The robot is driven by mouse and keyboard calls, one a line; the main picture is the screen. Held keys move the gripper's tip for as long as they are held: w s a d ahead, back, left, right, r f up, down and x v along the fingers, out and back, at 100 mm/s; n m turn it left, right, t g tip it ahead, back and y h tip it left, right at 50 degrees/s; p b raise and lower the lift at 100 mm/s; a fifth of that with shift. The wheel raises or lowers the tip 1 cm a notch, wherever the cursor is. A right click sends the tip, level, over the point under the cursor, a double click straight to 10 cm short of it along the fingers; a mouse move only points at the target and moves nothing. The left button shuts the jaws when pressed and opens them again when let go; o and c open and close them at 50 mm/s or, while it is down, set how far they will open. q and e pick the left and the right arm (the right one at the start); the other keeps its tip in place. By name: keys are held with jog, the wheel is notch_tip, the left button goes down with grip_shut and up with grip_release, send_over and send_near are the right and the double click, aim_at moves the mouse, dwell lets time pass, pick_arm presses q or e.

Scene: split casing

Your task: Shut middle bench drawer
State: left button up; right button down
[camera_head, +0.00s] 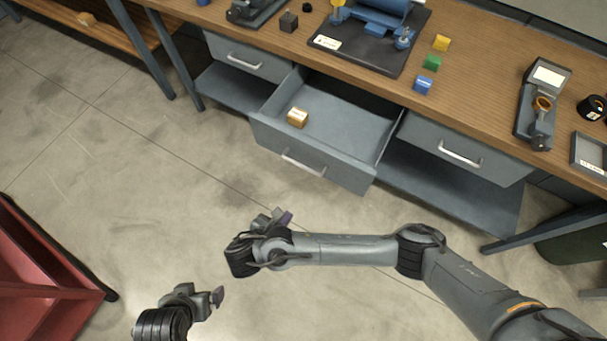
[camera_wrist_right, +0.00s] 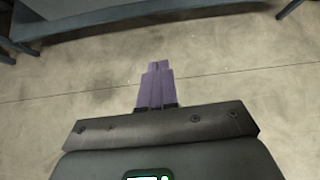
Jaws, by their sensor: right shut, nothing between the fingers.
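The middle bench drawer (camera_head: 330,162) is grey and pulled well out from under the bench top. Its front has a pale bar handle (camera_head: 303,165) and faces my arms. A tan block (camera_head: 297,117) lies inside near the left wall. My right gripper (camera_head: 284,216) is in front of the drawer, apart from its front panel. Its purple fingers (camera_wrist_right: 157,85) are shut with nothing between them in the right wrist view. My left gripper (camera_head: 218,296) is at the lower left, far from the drawer; its finger gap is too small to judge.
Closed drawers sit left (camera_head: 247,58) and right (camera_head: 462,153) of the open one. The wooden bench top (camera_head: 480,85) holds a blue-and-grey device, coloured blocks and instruments. A red open box-like thing (camera_head: 40,275) stands at lower left. Floor before the drawer is clear.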

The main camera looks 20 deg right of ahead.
pick_arm(q)
jog(key=f+b, duration=0.3)
jog(key=shift+d, duration=0.3)
pick_arm(e)
jog(key=w+d+f, duration=0.1)
jog(key=w+d, duration=0.7)
jog(key=w, duration=0.3)
jog(key=shift+d+f, duration=0.3)
jog(key=shift+f, duration=0.1)
pick_arm(q)
jog(key=shift+d, duration=0.1)
pick_arm(e)
jog(key=shift+w, duration=0.15)
